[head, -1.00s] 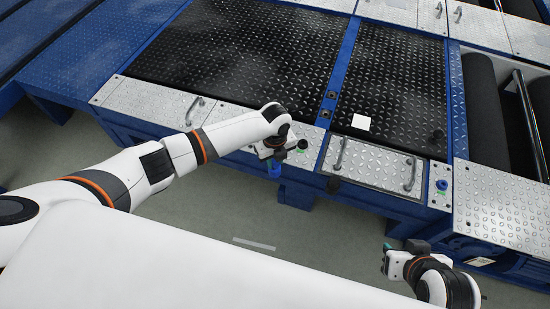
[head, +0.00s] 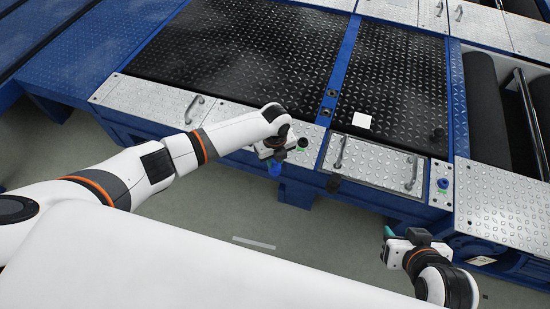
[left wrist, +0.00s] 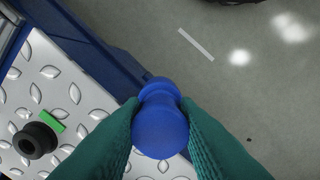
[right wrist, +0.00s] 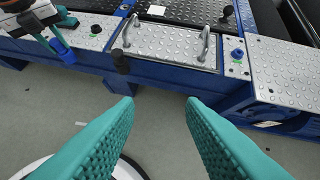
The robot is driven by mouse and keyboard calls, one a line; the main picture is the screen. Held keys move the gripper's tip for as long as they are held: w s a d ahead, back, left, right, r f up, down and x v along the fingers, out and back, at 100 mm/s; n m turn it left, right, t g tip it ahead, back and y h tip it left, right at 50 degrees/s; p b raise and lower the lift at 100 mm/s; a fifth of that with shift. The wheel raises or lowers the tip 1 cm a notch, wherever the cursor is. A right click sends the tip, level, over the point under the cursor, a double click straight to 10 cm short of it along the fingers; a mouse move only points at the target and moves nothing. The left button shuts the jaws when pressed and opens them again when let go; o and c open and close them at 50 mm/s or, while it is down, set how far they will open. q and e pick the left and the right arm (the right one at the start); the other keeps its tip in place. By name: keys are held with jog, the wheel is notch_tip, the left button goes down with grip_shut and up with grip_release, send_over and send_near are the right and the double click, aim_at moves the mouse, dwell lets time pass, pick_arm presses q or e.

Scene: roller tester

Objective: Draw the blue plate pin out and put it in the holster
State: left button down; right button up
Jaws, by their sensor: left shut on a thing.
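My left gripper (head: 273,160) is shut on a blue pin (head: 275,169) at the front edge of the metal plate strip. In the left wrist view, the rounded blue pin (left wrist: 161,122) sits between the green fingers. A second blue pin (head: 443,184) stands in the small plate further right. A black cylinder (head: 333,184), possibly the holster, is on the blue frame's front. My right gripper (right wrist: 160,105) is open and empty, in front of the machine; it also shows in the head view (head: 388,243).
The floor (head: 230,215) in front is mostly clear.

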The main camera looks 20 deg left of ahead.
pick_arm(q)
jog(key=shift+f, duration=0.2)
jog(key=c, duration=1)
grip_release()
jog(key=shift+c, duration=0.2)
pick_arm(e)
jog(key=shift+w+a+r+t, duration=0.15)
jog(key=shift+w+r+t, duration=0.15)
jog(key=shift+w, duration=0.2)
